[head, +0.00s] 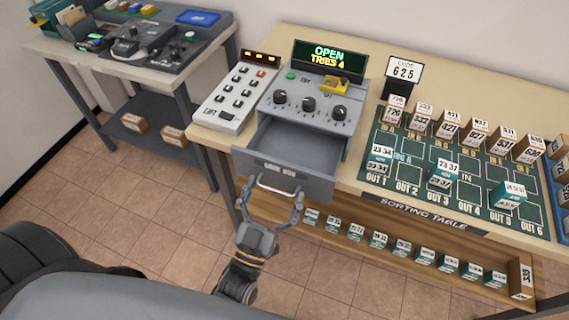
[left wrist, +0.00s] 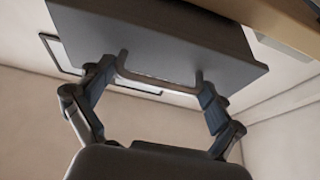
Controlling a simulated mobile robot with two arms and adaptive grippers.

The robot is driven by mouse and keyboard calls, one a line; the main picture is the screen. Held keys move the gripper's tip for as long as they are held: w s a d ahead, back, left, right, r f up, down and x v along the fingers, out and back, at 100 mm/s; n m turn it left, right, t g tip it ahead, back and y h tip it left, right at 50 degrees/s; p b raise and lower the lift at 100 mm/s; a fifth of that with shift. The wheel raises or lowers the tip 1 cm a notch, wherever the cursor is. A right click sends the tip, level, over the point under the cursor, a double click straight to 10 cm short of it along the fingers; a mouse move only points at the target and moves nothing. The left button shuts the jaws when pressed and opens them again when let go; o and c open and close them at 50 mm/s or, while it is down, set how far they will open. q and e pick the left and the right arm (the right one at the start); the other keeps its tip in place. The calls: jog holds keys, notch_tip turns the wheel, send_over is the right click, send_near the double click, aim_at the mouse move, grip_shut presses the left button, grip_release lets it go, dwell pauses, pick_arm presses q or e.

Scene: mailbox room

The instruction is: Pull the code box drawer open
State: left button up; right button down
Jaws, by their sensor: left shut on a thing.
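The grey code box (head: 352,116) stands on the sorting table, with three black knobs on its sloped face and a green display (head: 327,58) reading "OPEN TRIES 4". Its drawer (head: 290,148) is pulled out toward me and its inside looks empty. My left gripper (head: 275,192) is at the drawer's front, its fingers shut on the silver handle (head: 276,188). In the left wrist view the fingers sit at both ends of the handle (left wrist: 160,84), under the drawer front (left wrist: 150,50). My right gripper is not in view.
A white keypad unit (head: 232,98) stands left of the code box. A shelf of boxes (head: 340,238) lies below. A side table (head: 70,52) stands at left.

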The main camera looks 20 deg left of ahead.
pick_arm(q)
jog(key=shift+s, duration=0.3)
jog(key=o, duration=1.4)
jog(key=shift+d, duration=0.1)
jog(key=shift+c, duration=0.2)
jog(key=v, duration=1.2)
